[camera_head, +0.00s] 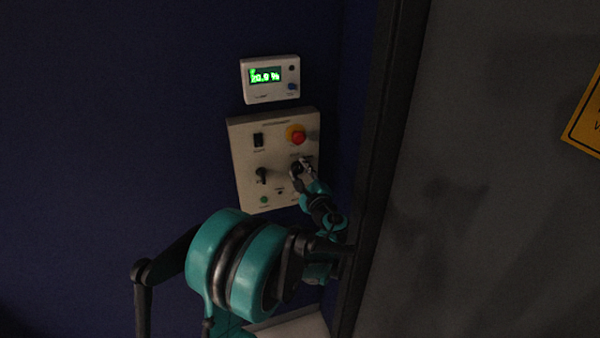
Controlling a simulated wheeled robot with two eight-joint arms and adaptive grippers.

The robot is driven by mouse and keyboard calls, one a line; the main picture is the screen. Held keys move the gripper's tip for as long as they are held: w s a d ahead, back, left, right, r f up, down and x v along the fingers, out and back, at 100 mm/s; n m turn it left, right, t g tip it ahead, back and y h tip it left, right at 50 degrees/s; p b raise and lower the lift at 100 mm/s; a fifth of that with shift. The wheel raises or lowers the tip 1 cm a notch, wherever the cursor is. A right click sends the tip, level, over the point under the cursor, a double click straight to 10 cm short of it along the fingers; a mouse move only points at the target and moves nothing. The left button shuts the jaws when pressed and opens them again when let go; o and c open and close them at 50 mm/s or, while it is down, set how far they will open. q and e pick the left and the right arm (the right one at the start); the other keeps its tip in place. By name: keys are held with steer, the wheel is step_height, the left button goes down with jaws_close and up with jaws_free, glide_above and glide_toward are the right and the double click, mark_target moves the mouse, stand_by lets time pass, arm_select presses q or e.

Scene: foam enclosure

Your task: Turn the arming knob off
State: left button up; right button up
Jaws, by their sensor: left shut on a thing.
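A pale control panel (246,150) is mounted on the dark blue wall. It carries a black switch at upper left, a red emergency button on a yellow base at upper right, a black knob (262,175) at lower left and a small green light at the bottom. My left gripper (300,168) is at the panel's right side, below the red button, shut on a dark knob there. The gripper mostly hides that knob, and its label and exact angle cannot be read. My right gripper is not in view.
A white display box (271,97) with green digits reading about 20.0 % hangs above the panel. A dark vertical frame edge (385,150) stands close right of my left arm. A grey surface with a yellow sign (585,115) lies beyond it. The wall at left is clear.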

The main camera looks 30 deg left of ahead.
arm_select(q)
steer(key=shift+n, duration=0.8)
steer(key=o, duration=1.2)
steer(key=shift+c, duration=0.2)
steer(key=v, duration=1.2)
